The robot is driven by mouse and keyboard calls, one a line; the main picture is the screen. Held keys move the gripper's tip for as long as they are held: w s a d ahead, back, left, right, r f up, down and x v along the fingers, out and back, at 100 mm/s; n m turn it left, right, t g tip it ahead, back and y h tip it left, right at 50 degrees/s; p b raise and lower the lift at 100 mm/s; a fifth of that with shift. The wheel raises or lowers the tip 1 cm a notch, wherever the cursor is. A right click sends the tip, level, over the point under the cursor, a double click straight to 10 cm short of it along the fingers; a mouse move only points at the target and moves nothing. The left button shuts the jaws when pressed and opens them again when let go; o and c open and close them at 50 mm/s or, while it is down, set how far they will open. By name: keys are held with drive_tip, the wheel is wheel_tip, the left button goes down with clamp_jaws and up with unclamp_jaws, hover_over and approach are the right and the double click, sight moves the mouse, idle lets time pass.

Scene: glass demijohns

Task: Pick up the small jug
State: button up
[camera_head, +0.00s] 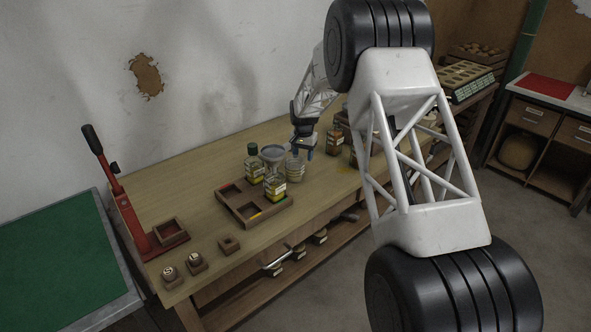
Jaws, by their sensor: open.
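Two square bottles with yellow contents, one dark-capped (253,165) and one in front (275,187), stand at the wooden tray (243,216).
Brown bottles (334,140) stand right of my gripper, partly behind my large white arm link. A red lever press (125,205) and small wooden boxes (171,232) are at the bench's left end. The bench (190,180) is bare behind the tray.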

drive_tip(key=shift+f, duration=0.75)
clamp_jaws()
